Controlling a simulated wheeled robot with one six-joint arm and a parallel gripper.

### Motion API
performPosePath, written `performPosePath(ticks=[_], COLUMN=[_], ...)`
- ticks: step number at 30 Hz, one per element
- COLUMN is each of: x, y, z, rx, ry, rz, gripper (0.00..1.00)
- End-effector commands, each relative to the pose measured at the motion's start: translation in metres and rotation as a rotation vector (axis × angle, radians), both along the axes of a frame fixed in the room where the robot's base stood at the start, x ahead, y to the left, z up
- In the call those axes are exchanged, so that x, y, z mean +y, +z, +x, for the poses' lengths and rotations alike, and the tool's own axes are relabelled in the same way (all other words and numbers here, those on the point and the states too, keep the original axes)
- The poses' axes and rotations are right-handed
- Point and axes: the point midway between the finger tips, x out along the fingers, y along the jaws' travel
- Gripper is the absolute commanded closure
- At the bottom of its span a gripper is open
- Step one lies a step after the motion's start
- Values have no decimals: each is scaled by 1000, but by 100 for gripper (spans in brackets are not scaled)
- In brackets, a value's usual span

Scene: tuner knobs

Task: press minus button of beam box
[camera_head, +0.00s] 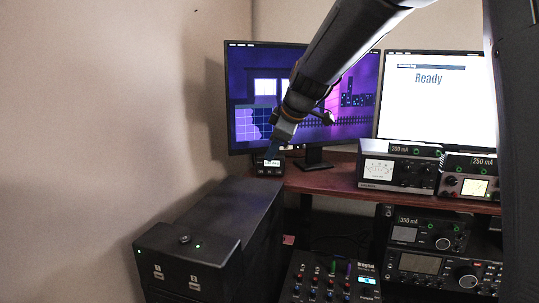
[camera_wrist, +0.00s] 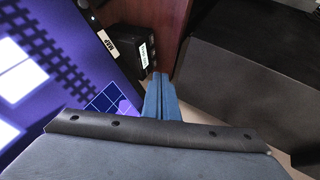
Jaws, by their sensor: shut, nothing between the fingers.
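A small black box (camera_head: 269,170) with a lit white display and small buttons below it stands on the left end of the wooden desk. It looks like the beam box, but its label is too small to read. In the wrist view the box (camera_wrist: 131,52) shows at the upper middle, its display strip facing right. In the wrist view the fingertips (camera_wrist: 160,76) are just below the box's lower right corner. I cannot tell whether they touch it. The minus button cannot be made out.
A monitor (camera_head: 243,105) with a purple scene stands behind the box. A large black cabinet (camera_head: 240,215) fills the lower left. Meters with 250 mA readouts (camera_head: 398,168) sit on the desk (camera_head: 325,180) to the right. A mixer (camera_head: 330,280) is below.

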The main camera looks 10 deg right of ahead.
Motion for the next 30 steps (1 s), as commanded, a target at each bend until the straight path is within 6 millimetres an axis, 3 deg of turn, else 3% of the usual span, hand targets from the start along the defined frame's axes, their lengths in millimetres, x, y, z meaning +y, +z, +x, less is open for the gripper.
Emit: performPosePath(ticks=[9, 14, 30], x=[17, 21, 24], y=[-43, -57, -65], z=[28, 38, 43], rx=[4, 3, 0], ry=[4, 3, 2], rz=[0, 0, 0], gripper=[100, 100, 100])
